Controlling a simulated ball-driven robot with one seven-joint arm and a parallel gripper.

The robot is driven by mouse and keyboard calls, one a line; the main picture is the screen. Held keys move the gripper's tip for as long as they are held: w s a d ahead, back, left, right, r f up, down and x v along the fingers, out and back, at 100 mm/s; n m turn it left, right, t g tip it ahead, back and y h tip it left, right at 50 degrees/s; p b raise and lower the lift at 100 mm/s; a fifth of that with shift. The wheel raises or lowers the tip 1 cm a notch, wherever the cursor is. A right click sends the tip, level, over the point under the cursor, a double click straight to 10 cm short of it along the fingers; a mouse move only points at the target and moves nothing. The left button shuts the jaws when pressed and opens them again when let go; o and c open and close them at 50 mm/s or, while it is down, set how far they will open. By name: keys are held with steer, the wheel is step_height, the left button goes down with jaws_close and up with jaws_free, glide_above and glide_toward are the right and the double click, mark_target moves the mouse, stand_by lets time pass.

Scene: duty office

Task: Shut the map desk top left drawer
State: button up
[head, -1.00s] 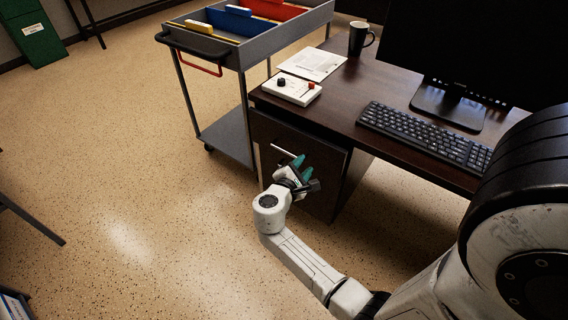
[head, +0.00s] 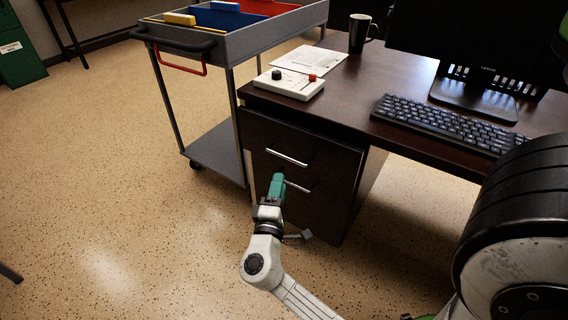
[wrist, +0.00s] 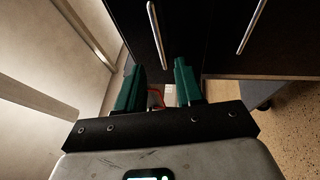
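The map desk's dark drawer unit (head: 337,203) is under the left end of the desk. Its top left drawer (head: 259,136) has a bright bar handle (head: 287,158). A lower handle (head: 299,187) is on the front below. I cannot tell how far the top drawer stands out. My gripper (head: 277,184) is in front of the unit, its teal fingertips overlapping the lower handle's left end in the head view. In the wrist view my gripper (wrist: 159,84) is open and empty, its fingers apart. Two handles show past it, one beyond the gap; contact cannot be told.
A grey trolley (head: 233,50) with a red handle and folders stands close left of the unit. A keyboard (head: 445,124), a control box (head: 290,84), paper (head: 306,59) and a mug (head: 359,32) are on the desktop. Speckled floor (head: 110,190) at left is clear.

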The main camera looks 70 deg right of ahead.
mark_target(285, 161)
steer(key=x, duration=0.8)
steer(key=shift+d+r+b, duration=0.1)
steer(key=shift+d+b, duration=0.3)
jaws_close()
stand_by(1.0)
